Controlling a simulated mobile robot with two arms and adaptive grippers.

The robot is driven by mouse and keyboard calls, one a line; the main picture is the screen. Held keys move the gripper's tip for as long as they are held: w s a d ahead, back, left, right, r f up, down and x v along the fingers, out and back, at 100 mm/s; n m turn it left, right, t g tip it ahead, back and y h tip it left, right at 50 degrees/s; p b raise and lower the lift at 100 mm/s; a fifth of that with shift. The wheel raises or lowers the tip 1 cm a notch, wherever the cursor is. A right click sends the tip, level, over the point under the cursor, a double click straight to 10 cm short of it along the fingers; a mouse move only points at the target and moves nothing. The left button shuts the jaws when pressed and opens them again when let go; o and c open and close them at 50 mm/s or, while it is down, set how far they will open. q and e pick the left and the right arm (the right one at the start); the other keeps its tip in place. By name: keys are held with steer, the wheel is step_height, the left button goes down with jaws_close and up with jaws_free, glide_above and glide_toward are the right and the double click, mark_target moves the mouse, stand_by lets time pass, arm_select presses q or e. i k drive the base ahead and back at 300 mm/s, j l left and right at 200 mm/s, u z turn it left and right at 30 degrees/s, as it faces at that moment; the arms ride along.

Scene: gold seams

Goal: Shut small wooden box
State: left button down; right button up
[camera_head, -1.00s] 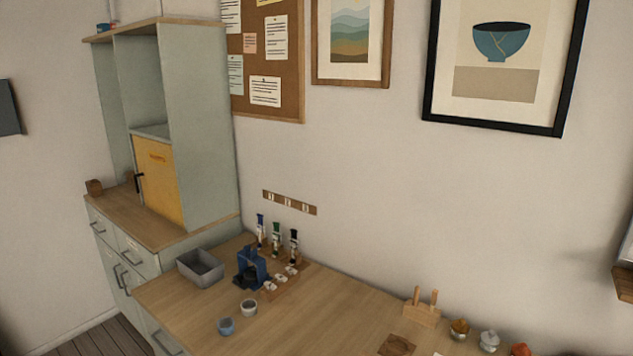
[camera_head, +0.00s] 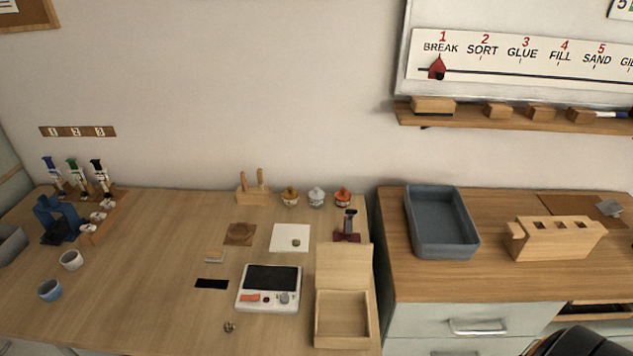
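The small wooden box (camera_head: 342,341) stands near the right end of the left worktop. Its lid (camera_head: 343,267) is open, tilted up at the far side, and the inside looks empty. Neither gripper can be made out. A dark rounded shape sits at the bottom right corner, and I cannot tell what it is.
A white device with a dark screen (camera_head: 269,289) stands just left of the box. A dark red stand (camera_head: 347,235) is behind the lid. A grey-blue tray (camera_head: 440,226) and a slotted wooden block (camera_head: 556,239) are on the right worktop. The left worktop's front middle is mostly clear.

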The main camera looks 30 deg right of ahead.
mark_target(342, 265)
steer(key=z, duration=1.1)
steer(key=j+z, duration=0.3)
steer(key=j, duration=0.2)
steer(key=k+j+z, duration=0.25)
steer(key=j, duration=0.25)
steer(key=i, duration=0.05)
